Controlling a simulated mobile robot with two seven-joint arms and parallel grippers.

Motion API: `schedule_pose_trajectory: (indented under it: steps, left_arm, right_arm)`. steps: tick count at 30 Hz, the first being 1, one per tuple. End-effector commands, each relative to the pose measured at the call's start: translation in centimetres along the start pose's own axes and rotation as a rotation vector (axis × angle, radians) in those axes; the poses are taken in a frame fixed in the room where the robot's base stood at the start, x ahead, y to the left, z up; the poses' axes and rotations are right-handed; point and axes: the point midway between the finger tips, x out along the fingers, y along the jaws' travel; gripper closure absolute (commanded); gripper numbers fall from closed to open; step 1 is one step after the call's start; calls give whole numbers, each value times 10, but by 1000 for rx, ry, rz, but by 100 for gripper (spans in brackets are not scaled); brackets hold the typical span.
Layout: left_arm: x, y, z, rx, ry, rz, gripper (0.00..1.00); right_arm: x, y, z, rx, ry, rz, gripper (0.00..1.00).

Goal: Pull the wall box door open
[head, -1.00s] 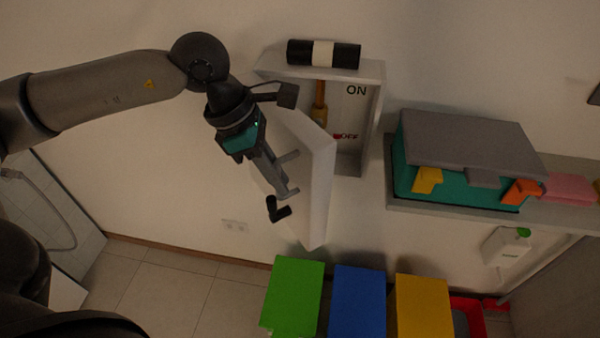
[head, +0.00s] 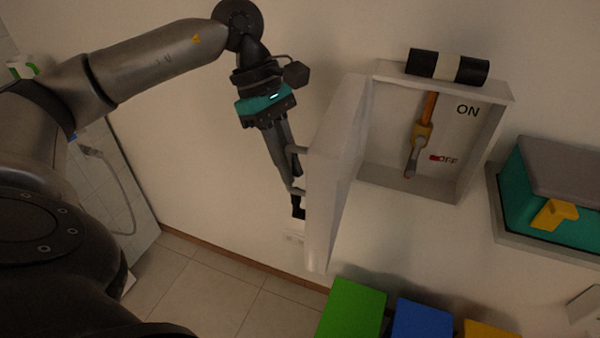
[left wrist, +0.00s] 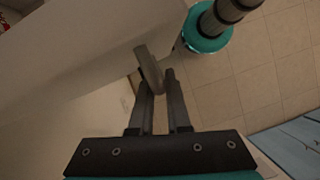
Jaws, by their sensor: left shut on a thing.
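The white wall box (head: 478,150) has its door (head: 335,165) swung well open to the left, and the door also shows in the left wrist view (left wrist: 90,50). Inside the box an orange and grey lever (head: 423,135) points down, beside the ON and OFF marks. My right gripper is not in view.
A black and white cylinder (head: 447,66) lies on top of the wall box. A teal box with a grey lid (head: 565,165) sits on a shelf at the right. Green (head: 352,308), blue (head: 422,318) and yellow (head: 487,329) boxes stand below.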

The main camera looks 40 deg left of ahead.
Motion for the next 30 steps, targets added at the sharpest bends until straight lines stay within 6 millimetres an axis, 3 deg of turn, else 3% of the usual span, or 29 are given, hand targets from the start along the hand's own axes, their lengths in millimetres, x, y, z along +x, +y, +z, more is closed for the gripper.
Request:
schedule_pose_trajectory:
  steps: [16, 17, 24, 30]
  left_arm:
    - [-3, 0, -6, -5, 3, 1, 100]
    - [-3, 0, -6, -5, 3, 1, 82]
    - [-2, 0, -5, -3, 2, 1, 55]
    - [-2, 0, -5, -3, 2, 1, 55]
  right_arm:
    - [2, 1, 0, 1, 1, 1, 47]
    - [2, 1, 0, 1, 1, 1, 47]
    - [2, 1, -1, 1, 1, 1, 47]
    - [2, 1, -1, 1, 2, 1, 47]
